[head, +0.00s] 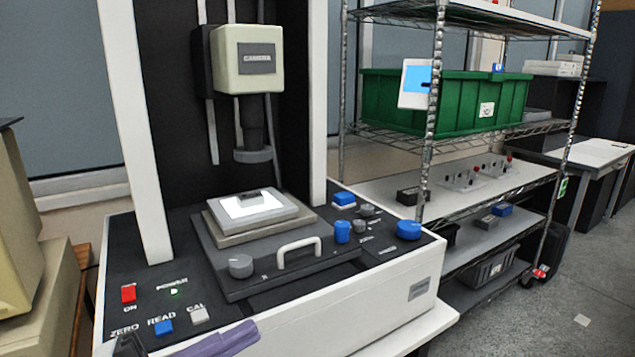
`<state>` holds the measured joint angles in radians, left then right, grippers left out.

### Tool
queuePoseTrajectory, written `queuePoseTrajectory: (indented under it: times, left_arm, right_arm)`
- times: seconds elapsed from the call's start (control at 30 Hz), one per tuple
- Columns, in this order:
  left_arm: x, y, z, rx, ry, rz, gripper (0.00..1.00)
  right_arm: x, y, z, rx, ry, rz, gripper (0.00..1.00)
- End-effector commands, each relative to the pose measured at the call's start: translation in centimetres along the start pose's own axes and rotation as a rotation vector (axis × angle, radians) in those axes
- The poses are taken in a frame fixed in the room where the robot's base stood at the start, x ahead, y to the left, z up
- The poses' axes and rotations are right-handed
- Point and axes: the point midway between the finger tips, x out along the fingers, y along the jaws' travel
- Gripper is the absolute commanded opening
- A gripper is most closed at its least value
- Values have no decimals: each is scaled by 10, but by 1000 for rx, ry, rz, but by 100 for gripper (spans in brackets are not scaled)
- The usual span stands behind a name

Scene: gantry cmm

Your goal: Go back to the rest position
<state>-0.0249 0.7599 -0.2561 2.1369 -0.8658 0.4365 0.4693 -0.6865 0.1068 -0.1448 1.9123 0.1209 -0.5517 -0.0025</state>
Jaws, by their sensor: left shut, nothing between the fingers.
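The measuring machine's white base (370,311) fills the middle of the head view. Its red ON switch (129,293) is at the front left, beside a green power light (174,292). The blue READ button (163,328) and the pale CAL button (199,314) are near the front edge. My left gripper (215,342) shows only in part at the bottom edge, purple and dark, just in front of these buttons. It is shut and empty. I cannot tell whether it touches the machine. My right gripper is out of view.
A camera head (247,59) hangs above a lit stage plate (258,208) bearing a small dark part. The stage drawer has a white handle (299,252). A wire shelf with a green bin (465,98) stands right. Open floor (592,290) lies at far right.

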Motion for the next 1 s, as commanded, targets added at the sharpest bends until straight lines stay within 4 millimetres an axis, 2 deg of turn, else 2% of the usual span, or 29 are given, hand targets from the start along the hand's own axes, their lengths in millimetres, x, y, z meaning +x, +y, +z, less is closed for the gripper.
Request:
queuePoseTrajectory:
  times: [0.07,0.1,0.17,0.2,0.33,0.43,0.5,0.6,0.7,0.83,1.0]
  left_arm:
    - [-10,20,30,-204,-159,-141,0]
    - [-20,37,49,-309,-263,-193,0]
    - [-38,64,73,-446,-402,-236,0]
    - [-49,84,85,-527,-485,-252,0]
    - [-88,158,104,-765,-724,-264,0]
    - [-118,215,103,-931,-886,-248,0]
    - [-137,254,94,-1039,-988,-226,0]
    - [-159,302,75,-1176,-1106,-189,0]
    - [-174,338,54,-1282,-1192,-152,0]
    - [-186,364,36,-1364,-1255,-120,0]
    - [-192,372,31,-1393,-1284,-119,0]
  right_arm:
    - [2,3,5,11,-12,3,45]
    - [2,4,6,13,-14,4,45]
    - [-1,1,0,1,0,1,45]
    - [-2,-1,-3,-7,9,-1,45]
    - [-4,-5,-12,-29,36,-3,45]
    - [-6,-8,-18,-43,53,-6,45]
    - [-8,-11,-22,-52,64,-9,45]
    - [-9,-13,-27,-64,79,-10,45]
    - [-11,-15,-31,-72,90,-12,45]
    - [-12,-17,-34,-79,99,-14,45]
    - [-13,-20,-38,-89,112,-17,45]
